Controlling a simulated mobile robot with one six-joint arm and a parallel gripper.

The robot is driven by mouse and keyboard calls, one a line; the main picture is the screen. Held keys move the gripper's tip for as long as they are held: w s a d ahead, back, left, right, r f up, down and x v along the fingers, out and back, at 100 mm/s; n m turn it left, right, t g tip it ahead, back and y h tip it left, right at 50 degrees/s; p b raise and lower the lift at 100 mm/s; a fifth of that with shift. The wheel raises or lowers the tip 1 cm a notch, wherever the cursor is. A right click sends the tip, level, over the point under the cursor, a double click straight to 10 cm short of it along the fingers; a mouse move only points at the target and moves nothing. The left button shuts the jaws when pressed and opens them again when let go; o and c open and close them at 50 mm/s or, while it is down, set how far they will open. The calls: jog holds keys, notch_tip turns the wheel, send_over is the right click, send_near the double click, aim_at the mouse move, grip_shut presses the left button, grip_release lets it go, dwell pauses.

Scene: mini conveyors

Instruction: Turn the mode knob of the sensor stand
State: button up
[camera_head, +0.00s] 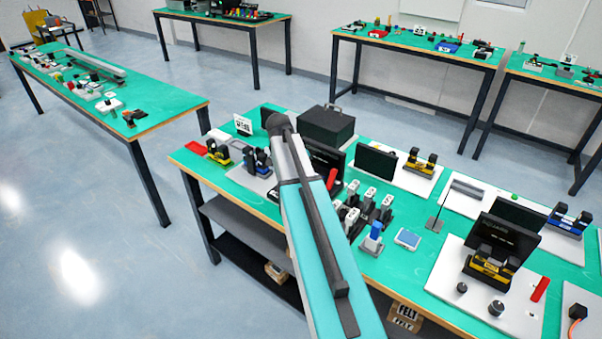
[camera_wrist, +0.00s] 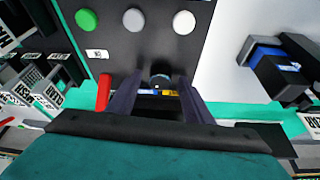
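In the wrist view my gripper (camera_wrist: 160,82) has its two dark fingers apart. A small dark round part with a blue tint (camera_wrist: 160,79) shows between and beyond the fingertips; I cannot tell whether it is the mode knob or whether a finger touches it. Beyond it is a dark panel (camera_wrist: 112,43) with one green (camera_wrist: 86,20) and two white round discs (camera_wrist: 134,20) and a small white label. In the head view my arm hides the gripper and part of the station. A dark upright panel (camera_head: 323,160) stands just right of the arm's far end.
A red bar (camera_wrist: 103,92) is close left of the fingers; it also shows in the head view (camera_head: 332,178). Black-and-blue blocks (camera_wrist: 274,68) stand to the right. Grey labelled blocks (camera_head: 366,202) and a black case (camera_head: 326,125) crowd the green table.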

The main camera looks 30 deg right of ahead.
jog(key=b+v, duration=0.2)
jog(key=v, duration=1.1)
jog(key=shift+a+r, duration=0.15)
jog(key=shift+r, duration=0.2)
dwell(0.7)
